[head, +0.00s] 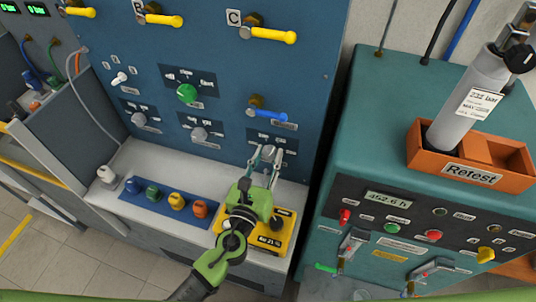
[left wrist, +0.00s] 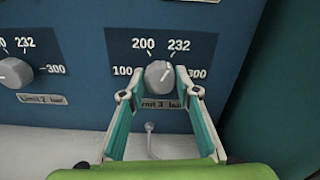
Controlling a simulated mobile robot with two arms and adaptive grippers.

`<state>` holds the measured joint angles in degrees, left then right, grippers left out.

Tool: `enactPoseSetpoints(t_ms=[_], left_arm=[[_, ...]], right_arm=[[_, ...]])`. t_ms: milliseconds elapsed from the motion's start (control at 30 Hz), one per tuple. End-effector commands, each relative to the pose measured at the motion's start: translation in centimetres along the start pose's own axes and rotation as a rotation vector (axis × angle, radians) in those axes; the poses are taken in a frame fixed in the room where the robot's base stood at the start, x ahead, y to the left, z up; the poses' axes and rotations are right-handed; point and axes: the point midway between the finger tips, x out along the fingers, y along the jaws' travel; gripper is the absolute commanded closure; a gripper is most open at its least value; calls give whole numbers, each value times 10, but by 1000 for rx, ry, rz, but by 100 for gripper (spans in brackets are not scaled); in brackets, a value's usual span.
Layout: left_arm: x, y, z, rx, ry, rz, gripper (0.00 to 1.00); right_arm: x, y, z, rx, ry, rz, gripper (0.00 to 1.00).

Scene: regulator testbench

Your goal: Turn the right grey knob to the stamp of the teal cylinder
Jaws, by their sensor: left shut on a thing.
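The right grey knob (head: 266,150) sits low on the blue panel, above the label "Limit 3 bar". In the left wrist view this knob (left wrist: 158,75) has a scale with 100, 200, 232 and 300, and its white mark points to the upper right, toward 232. My left gripper (head: 264,158) is shut on the knob, one teal finger at each side. A grey cylinder (head: 468,98) leans in an orange tray; its white tag seems to read 232 bar. I see no teal-coloured cylinder. My right gripper is not in view.
Two other grey knobs (head: 139,119) (head: 199,134) and a green knob (head: 187,93) are on the panel. A blue lever (head: 268,114) is just above the held knob. Coloured knobs stand on the ledge. A teal cabinet (head: 370,110) bears the orange tray (head: 415,150).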

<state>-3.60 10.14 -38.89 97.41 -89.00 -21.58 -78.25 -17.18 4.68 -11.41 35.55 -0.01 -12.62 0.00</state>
Motion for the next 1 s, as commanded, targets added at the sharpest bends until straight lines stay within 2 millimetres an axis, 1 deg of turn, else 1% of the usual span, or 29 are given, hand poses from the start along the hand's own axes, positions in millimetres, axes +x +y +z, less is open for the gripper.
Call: enactPoseSetpoints(t_ms=[200, 633, 667, 700, 733, 1000], left_arm=[[0, 0, -1, 48, 2, 0, 92], [0, 0, -2, 55, 3, 0, 92], [-1, 0, -2, 55, 3, 0, 68], [-1, 0, -2, 55, 3, 0, 57], [-1, 0, -2, 55, 3, 0, 53], [0, 0, -1, 54, 1, 0, 53]], right_arm=[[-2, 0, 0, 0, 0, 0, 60], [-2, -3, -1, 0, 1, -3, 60], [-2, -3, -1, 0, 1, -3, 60], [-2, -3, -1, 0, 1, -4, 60], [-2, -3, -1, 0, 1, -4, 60], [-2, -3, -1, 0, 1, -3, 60]])
